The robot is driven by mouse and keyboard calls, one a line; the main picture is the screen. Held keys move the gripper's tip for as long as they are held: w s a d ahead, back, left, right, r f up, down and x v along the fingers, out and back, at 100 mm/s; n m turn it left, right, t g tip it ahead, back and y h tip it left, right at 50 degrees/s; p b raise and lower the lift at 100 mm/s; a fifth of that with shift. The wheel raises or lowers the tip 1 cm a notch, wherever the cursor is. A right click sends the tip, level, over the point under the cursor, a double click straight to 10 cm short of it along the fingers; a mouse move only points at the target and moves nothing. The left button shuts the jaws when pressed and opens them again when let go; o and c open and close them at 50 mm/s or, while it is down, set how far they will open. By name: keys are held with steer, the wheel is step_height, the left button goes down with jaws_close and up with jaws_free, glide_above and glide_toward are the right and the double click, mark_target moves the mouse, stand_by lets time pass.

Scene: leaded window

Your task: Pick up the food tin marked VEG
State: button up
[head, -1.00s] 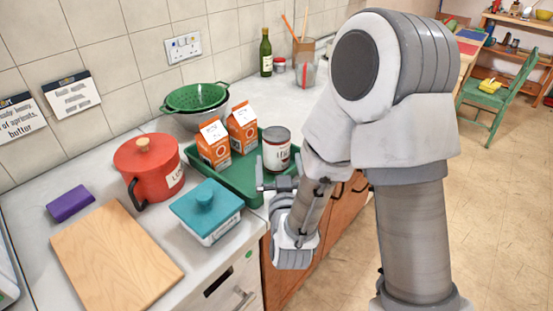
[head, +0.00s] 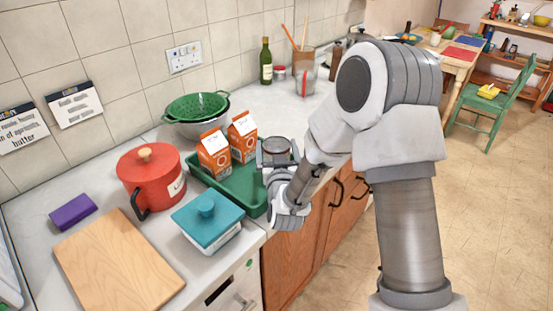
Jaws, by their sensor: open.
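A food tin (head: 276,146) stands at the right end of the green tray (head: 243,187). Its round top shows, but most of its side and its label are hidden by my gripper, so I cannot read the marking. My gripper (head: 278,157) is at the tin, with its open jaws reaching along the tin's sides. I cannot tell whether the fingers touch it.
Two orange cartons (head: 214,153) stand in the tray, left of the tin. A teal-lidded box (head: 207,219), a red pot (head: 150,180) and a green colander (head: 195,106) are nearby. A bottle (head: 266,62) stands further back.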

steer(key=shift+c, duration=0.3)
steer(key=c, duration=1.4)
steer(key=shift+r, duration=0.1)
jaws_close()
